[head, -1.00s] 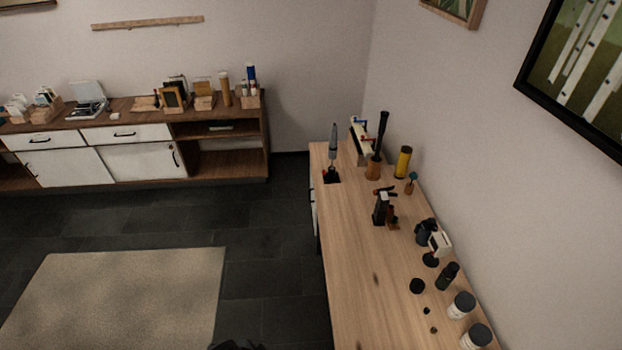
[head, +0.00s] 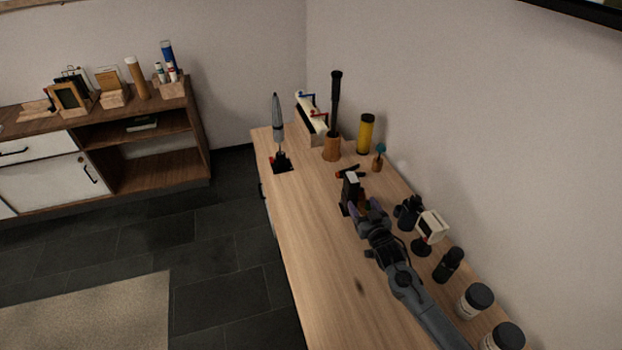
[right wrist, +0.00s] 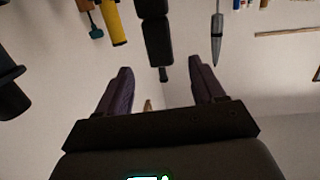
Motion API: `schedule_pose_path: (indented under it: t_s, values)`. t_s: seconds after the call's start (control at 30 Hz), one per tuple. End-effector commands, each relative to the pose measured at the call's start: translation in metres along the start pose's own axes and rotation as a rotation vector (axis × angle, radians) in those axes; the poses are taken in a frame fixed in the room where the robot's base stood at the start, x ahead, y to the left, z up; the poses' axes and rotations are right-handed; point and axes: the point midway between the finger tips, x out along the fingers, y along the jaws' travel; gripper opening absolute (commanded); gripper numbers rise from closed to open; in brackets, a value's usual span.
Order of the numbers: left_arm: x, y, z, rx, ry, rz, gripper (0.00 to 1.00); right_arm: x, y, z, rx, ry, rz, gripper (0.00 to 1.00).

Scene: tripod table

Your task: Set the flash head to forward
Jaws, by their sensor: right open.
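A dark upright device (head: 350,187), which I take to be the flash, stands on the wooden table around the middle of its length. In the right wrist view, which looks upside down, a black two-part body (right wrist: 157,40) that seems to be the same device shows beyond my fingers. My right gripper (head: 369,209) is just in front of it, over the table, and partly covers its lower part. In the right wrist view the purple-grey fingers (right wrist: 160,76) are spread with nothing between them. Whether they touch the device cannot be told. My left gripper is out of view.
On the table, a white box-shaped item (head: 432,227), a black bottle (head: 449,265) and lidded jars (head: 474,301) stand right of my arm. A yellow cylinder (head: 365,134), a tall black tool (head: 334,105) and a grey pen-like tool (head: 277,122) stand farther back. The table's left side is clear.

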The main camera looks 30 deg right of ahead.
Motion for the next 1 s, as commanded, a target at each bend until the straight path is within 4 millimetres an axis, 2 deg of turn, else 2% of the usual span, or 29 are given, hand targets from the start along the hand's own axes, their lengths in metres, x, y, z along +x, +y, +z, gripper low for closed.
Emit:
schedule_pose_path:
  t_s: [0.03,0.1,0.33,0.57,1.0]
  values:
    - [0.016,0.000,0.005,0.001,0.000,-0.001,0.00,0.008,0.001,0.003,0.000,0.021,0.003,0.68]
    - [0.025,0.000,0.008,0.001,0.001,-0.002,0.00,0.015,0.002,-0.004,0.002,0.044,0.004,0.68]
    - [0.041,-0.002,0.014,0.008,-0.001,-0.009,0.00,0.030,0.000,-0.020,0.009,0.091,0.004,0.68]
    - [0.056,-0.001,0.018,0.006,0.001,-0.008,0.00,0.046,0.000,-0.021,0.010,0.095,0.005,0.68]
    - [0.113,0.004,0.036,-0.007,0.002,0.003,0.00,0.104,0.000,-0.025,0.011,0.096,0.004,0.68]
